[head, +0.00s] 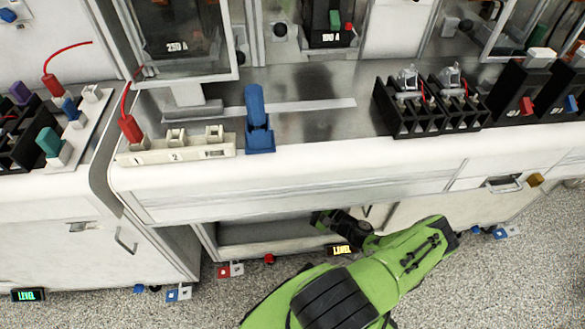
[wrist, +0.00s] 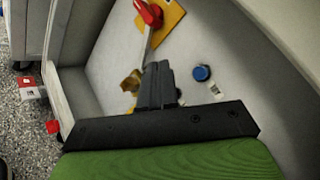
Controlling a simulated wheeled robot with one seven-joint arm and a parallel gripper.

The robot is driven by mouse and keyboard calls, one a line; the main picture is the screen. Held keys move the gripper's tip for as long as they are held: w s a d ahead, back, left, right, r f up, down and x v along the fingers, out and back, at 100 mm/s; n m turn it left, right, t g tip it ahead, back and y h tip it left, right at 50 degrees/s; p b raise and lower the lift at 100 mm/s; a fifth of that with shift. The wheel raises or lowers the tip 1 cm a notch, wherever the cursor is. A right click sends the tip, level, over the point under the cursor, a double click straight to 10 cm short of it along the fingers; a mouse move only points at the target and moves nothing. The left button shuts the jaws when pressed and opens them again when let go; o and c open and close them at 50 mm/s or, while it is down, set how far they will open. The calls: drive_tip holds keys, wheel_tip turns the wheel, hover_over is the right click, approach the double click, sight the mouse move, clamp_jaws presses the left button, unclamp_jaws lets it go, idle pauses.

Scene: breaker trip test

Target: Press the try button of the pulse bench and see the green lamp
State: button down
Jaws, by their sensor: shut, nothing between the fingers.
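In the wrist view my gripper (wrist: 160,72) is shut and empty. Its fingertips point into a pale recess. A round blue button (wrist: 202,73) sits on the recess wall just right of the fingertips, with a small gap in the picture. A small white label (wrist: 217,92) is beside it; its text is too small to read. I cannot tell whether this is the try button. In the head view my green arm reaches into an open bay (head: 265,232) under the middle bench (head: 300,160); my fingertips are not clear there. I see no lamp that I can name as the green one.
A red rotary handle (wrist: 150,12) on a yellow plate and a brass-coloured knob (wrist: 131,82) are close to my fingers. The bay's side wall (wrist: 75,95) stands left. An amber level display (head: 341,250) is by the bay. Breakers (head: 410,105) stand on the bench top.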

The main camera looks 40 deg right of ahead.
drive_tip(key=w+d+b, duration=0.2)
drive_tip(key=w+d, duration=0.3)
drive_tip(key=w, duration=0.2)
drive_tip(key=shift+w+b, duration=0.15)
drive_tip(key=shift+b, duration=0.15)
idle(1.8)
drive_tip(key=shift+w+d, duration=0.15)
drive_tip(key=shift+w, duration=0.2)
drive_tip(key=shift+w+d, duration=0.3)
drive_tip(key=shift+w, duration=0.1)
idle(0.6)
drive_tip(key=shift+s+a+p, duration=0.5)
drive_tip(key=shift+s+p, duration=0.05)
drive_tip(key=shift+s, duration=0.25)
